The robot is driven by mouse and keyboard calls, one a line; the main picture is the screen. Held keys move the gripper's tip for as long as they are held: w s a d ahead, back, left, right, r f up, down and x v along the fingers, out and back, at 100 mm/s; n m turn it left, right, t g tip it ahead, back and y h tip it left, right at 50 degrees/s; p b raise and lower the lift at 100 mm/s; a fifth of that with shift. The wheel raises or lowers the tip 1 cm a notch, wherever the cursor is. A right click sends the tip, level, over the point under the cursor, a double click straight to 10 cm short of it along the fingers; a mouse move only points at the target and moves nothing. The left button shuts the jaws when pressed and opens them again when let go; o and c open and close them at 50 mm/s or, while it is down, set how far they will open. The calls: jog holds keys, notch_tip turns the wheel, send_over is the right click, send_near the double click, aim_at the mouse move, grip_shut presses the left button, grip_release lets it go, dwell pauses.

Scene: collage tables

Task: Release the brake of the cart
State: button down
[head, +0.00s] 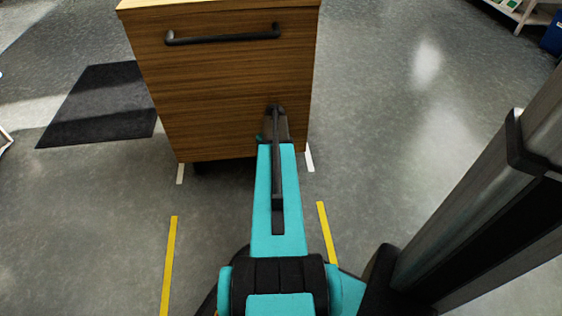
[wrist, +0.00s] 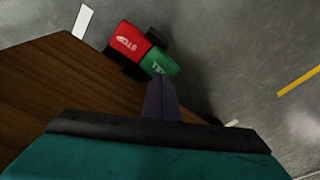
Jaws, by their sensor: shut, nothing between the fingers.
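The cart (head: 225,90) is a wood-grained box with a dark bar handle (head: 222,35) across its upper front. In the wrist view the cart's wooden side (wrist: 50,95) fills the left. Next to its edge, low near the floor, is a brake pedal with a red half (wrist: 128,40) and a green half (wrist: 160,62), both with white lettering. My gripper (wrist: 161,82) is shut and empty; its tip overlaps the green half's lower edge in the picture. I cannot tell whether it touches.
Yellow floor strips (head: 169,265) (head: 327,233) lie on both sides of my arm. White floor marks (head: 180,173) (head: 309,159) sit by the cart's lower corners. A dark mat (head: 100,105) lies left of the cart.

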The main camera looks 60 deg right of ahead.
jog(key=shift+f+b, duration=0.3)
jog(key=shift+f, duration=1)
dwell(1.4)
jog(key=shift+r, duration=0.15)
jog(key=shift+r+p, duration=2.6)
jog(key=shift+r, duration=0.8)
jog(key=w+a+r+n+g+y+p, duration=0.15)
jog(key=a+p, duration=0.25)
jog(key=a, duration=0.7)
jog(key=w+a+p, duration=0.2)
jog(key=a+p, duration=0.3)
jog(key=a, duration=0.6)
jog(key=w+a+r+n+g+y+p, duration=0.15)
jog(key=a+p, duration=0.25)
jog(key=a, duration=0.8)
jog(key=s+a+r+g+p, duration=0.1)
jog(key=s+a+r+p, duration=0.2)
jog(key=a, duration=0.5)
jog(key=s+a+r+n+g+h+p, duration=0.1)
jog(key=s+a+r+p, duration=0.2)
jog(key=s+a+p, duration=0.3)
jog(key=s+a+r+g+h+p, duration=0.1)
jog(key=s+a+p, duration=0.4)
jog(key=a, duration=0.5)
notch_tip(320, 180, up, 2)
jog(key=shift+s+a+r+n+g, duration=0.25)
jog(key=shift+s+n+g, duration=0.2)
jog(key=shift+s, duration=0.75)
